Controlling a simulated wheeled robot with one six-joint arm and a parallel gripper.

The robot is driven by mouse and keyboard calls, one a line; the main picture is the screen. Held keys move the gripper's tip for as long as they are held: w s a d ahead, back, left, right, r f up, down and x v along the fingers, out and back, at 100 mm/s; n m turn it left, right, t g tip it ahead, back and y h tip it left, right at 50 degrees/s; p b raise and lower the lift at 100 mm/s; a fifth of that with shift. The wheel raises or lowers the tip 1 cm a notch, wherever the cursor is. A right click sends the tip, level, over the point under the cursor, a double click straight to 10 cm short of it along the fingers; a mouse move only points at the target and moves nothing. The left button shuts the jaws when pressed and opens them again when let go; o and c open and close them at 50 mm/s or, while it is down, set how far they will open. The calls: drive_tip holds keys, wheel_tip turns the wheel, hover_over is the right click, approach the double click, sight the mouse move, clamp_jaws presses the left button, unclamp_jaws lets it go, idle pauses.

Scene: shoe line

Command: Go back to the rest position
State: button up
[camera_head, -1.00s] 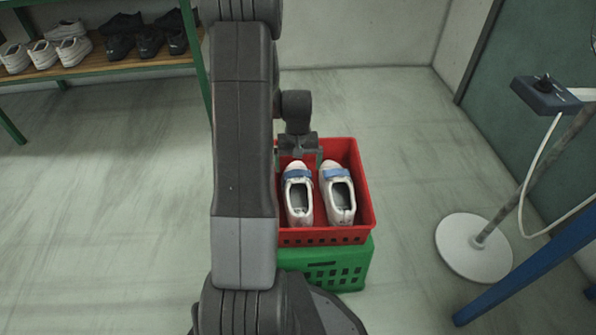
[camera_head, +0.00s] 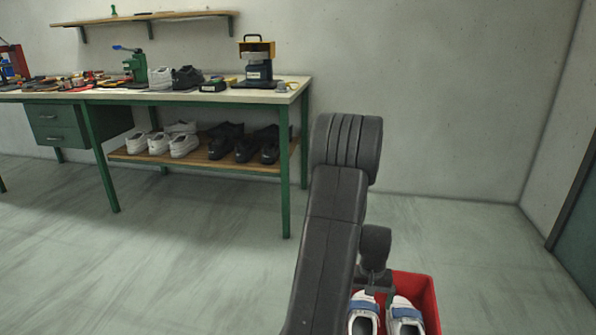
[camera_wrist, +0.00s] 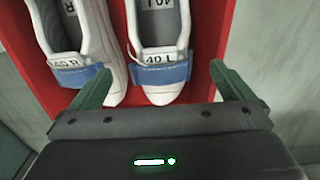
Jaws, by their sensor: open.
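My gripper (camera_wrist: 154,88) is open in the wrist view, its two green fingers apart over the near end of the red crate. Nothing is held between them. In the head view the fingertips are hidden or too small to tell, and my arm stands in front of the crate's left side. The red crate (camera_head: 432,300) holds a pair of white shoes with blue straps. The left shoe (camera_head: 363,312) and right shoe (camera_head: 405,316) lie side by side; the wrist view shows them with labels, one reading "40 L" (camera_wrist: 160,58).
A green-legged workbench (camera_head: 285,97) with tools and shoes stands at the back left. Its lower shelf (camera_head: 205,161) bears white and black shoes. A wall shelf (camera_head: 185,15) hangs above. A teal door panel (camera_head: 583,230) is at the right edge. The floor (camera_head: 150,260) at left is clear.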

sight(364, 312)
wheel_tip(364, 312, down, 9)
drive_tip(key=b, duration=0.3)
drive_tip(key=shift+f, duration=0.1)
drive_tip(key=shift+r+p, duration=0.25)
drive_tip(key=shift+p, duration=0.1)
drive_tip(key=shift+r+p, duration=1.1)
drive_tip(key=shift+r, duration=0.55)
drive_tip(key=shift+f, duration=0.1)
